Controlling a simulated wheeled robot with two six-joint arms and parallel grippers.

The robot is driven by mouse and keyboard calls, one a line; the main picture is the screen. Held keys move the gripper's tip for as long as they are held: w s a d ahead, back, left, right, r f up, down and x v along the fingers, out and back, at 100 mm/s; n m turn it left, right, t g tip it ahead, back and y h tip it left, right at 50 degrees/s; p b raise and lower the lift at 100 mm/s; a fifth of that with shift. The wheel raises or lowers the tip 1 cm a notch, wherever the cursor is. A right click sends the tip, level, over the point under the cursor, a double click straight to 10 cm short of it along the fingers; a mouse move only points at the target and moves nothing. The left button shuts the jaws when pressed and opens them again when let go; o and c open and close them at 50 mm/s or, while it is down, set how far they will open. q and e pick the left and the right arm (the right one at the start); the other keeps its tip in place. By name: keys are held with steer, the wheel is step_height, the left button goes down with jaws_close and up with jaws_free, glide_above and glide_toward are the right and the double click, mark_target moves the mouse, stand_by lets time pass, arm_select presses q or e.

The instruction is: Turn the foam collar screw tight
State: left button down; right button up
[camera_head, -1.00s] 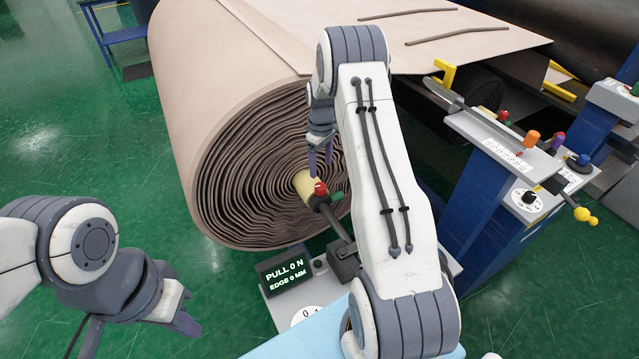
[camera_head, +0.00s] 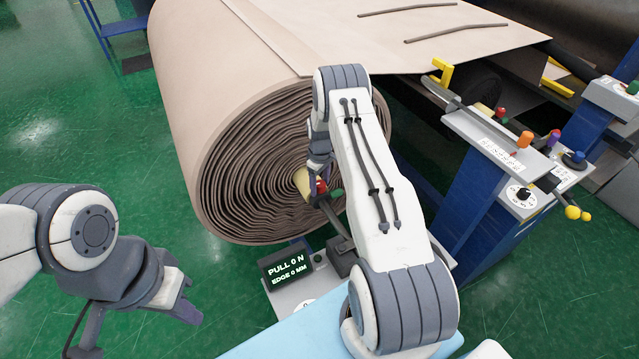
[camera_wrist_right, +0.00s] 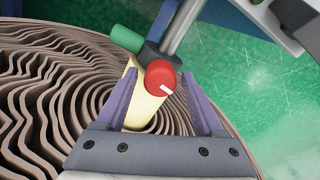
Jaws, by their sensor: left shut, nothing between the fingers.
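The red screw knob (camera_head: 321,186) with a white mark sits on the pale yellow foam collar (camera_head: 302,184) at the core of the big wrapped roll (camera_head: 240,180). In the right wrist view the red knob (camera_wrist_right: 160,77) lies between the two purple fingers of my right gripper (camera_wrist_right: 158,76), with a gap on each side. The yellow collar (camera_wrist_right: 145,108) shows below it. My right gripper (camera_head: 318,172) is open, pointing down at the knob in the head view, partly hidden by its arm. My left gripper (camera_head: 190,300) is shut and empty at the lower left, away from the roll.
A green knob (camera_wrist_right: 125,39) sits beside the red one on a grey bar (camera_wrist_right: 183,25). A display (camera_head: 286,268) reads PULL 0 N, EDGE 0 MM. A blue console (camera_head: 500,190) with coloured knobs stands at the right.

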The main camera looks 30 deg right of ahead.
jaws_close()
